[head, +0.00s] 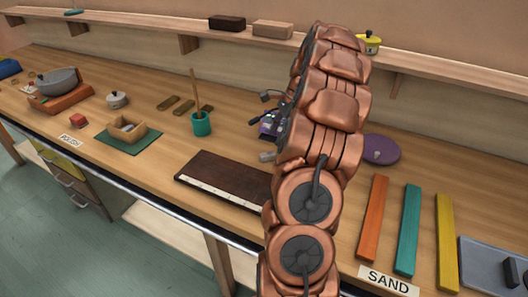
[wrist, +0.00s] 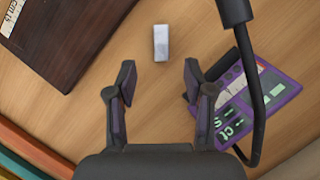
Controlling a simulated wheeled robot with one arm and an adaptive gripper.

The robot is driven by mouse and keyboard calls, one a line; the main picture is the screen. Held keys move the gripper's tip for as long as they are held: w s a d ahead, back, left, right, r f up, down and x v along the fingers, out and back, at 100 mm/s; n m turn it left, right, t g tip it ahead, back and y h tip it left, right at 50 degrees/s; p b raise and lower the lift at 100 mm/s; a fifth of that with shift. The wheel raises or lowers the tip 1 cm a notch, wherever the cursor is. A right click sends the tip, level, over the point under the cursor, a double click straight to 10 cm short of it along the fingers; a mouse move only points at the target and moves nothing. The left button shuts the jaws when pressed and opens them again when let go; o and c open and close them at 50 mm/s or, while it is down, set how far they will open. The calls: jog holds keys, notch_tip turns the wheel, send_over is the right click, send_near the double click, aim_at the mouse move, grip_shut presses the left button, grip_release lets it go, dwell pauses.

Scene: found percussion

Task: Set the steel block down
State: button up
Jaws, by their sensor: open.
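The steel block (wrist: 161,43) is a small pale grey bar. In the wrist view it lies on the bare wooden bench top, just past my fingertips and lined up with the gap between them. It also shows in the head view (head: 267,156), beside the dark board and partly behind my arm. My gripper (wrist: 160,78) is open and empty, its two fingers spread apart with clear wood between them. In the head view my arm hides most of the gripper.
A dark board with a pale marked strip (head: 222,176) lies left of the block. A purple device (wrist: 262,90) is close to my right finger in the wrist view. Orange, teal and yellow bars (head: 410,229) and a purple disc (head: 381,150) lie to the right.

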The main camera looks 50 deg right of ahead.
aim_at(267, 154)
jog(key=shift+p+x, duration=1.4)
jog(key=shift+x, duration=2)
jog(key=shift+w+a+f, duration=0.15)
jog(key=shift+w+f, duration=0.05)
jog(key=shift+f, duration=0.15)
grip_shut()
